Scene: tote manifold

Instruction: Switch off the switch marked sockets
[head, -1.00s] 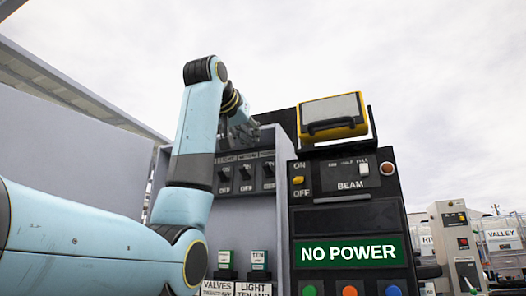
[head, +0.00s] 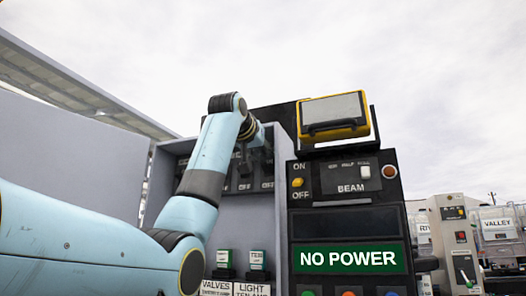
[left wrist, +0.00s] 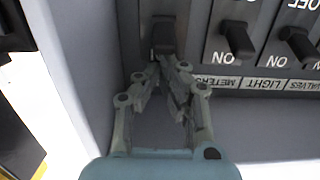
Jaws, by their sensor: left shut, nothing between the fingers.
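A grey cabinet holds a row of black toggle switches. In the left wrist view the cabinet appears upside down. Its leftmost switch (left wrist: 163,36) there has its label hidden behind my left gripper (left wrist: 167,62). The gripper is shut and empty, with its tips at the end of this switch's lever; I cannot tell if they touch. Two more switches (left wrist: 238,40) (left wrist: 298,42) stand to the right, with labels METERS, LIGHT and VALVES along the strip. In the head view my left gripper (head: 258,160) is in front of the switch row, partly hidden by its wrist. No label reading sockets is legible.
Right of the cabinet is a black panel (head: 347,222) with a BEAM switch and a NO POWER sign (head: 349,257). A yellow-framed box (head: 333,115) sits on top. The cabinet's side wall (left wrist: 82,70) is close to the gripper's left in the wrist view.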

